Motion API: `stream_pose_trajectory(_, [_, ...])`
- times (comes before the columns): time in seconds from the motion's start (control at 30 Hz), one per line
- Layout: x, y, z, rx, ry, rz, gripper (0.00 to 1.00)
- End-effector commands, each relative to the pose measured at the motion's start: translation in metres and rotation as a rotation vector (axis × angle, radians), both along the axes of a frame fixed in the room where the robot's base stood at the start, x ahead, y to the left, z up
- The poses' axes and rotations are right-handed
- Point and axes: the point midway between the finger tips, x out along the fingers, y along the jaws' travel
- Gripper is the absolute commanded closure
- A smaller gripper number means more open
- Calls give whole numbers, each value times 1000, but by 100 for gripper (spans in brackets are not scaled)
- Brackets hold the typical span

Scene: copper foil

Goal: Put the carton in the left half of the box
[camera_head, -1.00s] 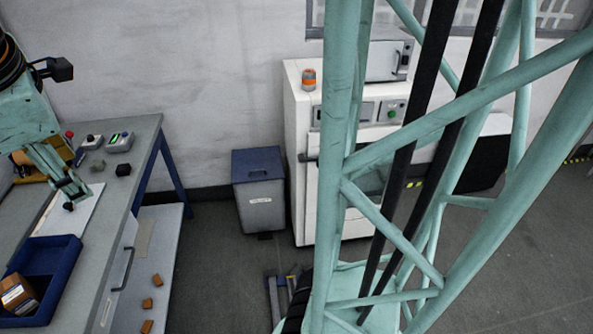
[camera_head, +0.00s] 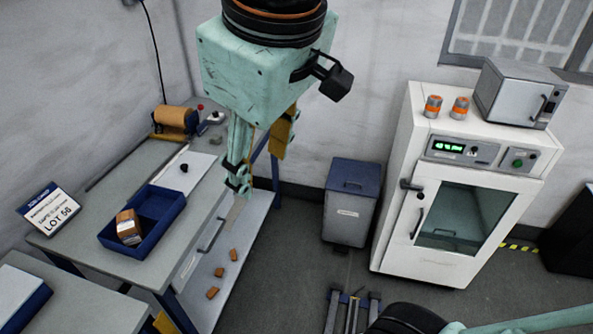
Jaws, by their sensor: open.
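The carton (camera_head: 129,226), a small brown box with a white label, sits in the left compartment of the blue box (camera_head: 166,231). It looks slightly tilted; its base is hidden by the box wall. The right compartment looks empty. The blue box stands on the grey table near its front edge. My gripper (camera_head: 240,185) hangs fingers down, to the right of the blue box and apart from it, in front of the table's right edge in the picture. It is open, with nothing seen between its fingers.
A LOT 56 sign (camera_head: 52,209) stands left of the box. A copper-coloured roll (camera_head: 175,121) is at the table's back. Several brown blocks (camera_head: 220,271) lie on the lower shelf. A lidded grey bin (camera_head: 350,204) and a white oven cabinet (camera_head: 450,190) stand to the right.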

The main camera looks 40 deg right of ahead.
Motion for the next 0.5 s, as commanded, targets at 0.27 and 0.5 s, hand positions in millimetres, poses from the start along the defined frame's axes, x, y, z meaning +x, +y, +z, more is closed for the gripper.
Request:
stream_pose_trajectory(0.27, [-52, 7, -1, 115, -14, -193, 54])
stream_pose_trajectory(0.5, [-76, 12, -3, 177, -15, -298, 54])
